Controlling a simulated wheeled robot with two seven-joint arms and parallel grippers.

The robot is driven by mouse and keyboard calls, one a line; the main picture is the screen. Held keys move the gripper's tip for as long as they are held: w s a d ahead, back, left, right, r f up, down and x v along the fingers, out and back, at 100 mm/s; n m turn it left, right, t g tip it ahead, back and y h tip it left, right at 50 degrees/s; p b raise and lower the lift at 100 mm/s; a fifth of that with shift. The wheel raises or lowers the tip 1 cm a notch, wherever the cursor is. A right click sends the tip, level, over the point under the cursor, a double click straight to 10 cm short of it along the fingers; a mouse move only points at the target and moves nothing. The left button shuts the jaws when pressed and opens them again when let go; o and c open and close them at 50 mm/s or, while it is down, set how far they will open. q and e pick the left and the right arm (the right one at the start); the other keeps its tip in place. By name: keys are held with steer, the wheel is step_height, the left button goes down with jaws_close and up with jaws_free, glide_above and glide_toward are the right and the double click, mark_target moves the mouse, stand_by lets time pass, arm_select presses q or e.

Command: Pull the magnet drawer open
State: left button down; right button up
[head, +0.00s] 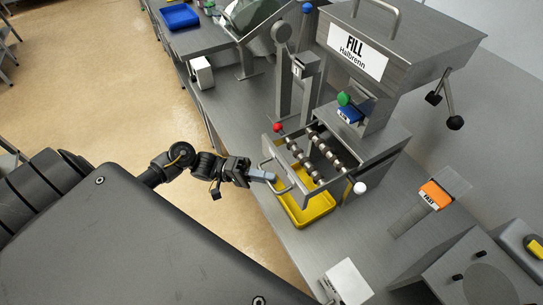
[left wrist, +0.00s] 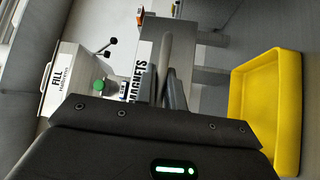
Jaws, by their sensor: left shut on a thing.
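The magnet drawer (head: 299,171) is a grey metal frame with ribbed magnet bars, sticking out from the front of the FILL machine (head: 368,110). Its bars show from above. My left gripper (head: 272,178) is at the drawer's front and is shut on the curved metal drawer handle (head: 284,188). In the left wrist view the handle (left wrist: 166,55) runs between the fingers (left wrist: 168,90), close to the drawer front with its MAGNETS label (left wrist: 138,78). The fingers hide part of the handle. My right gripper is not in view.
A yellow tray (head: 318,211) sits on the bench below the drawer; it also shows in the left wrist view (left wrist: 285,110). A red knob (head: 277,128) and a white knob (head: 360,188) flank the drawer. A white box (head: 346,282) stands near the bench's front edge.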

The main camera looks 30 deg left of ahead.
arm_select(q)
steer(key=shift+s+a, duration=0.1)
steer(key=shift+s, duration=0.15)
steer(key=c, duration=1.5)
jaws_free()
steer(key=shift+a, duration=0.1)
steer(key=shift+b+v, duration=2.1)
steer(key=shift+v, duration=3.25)
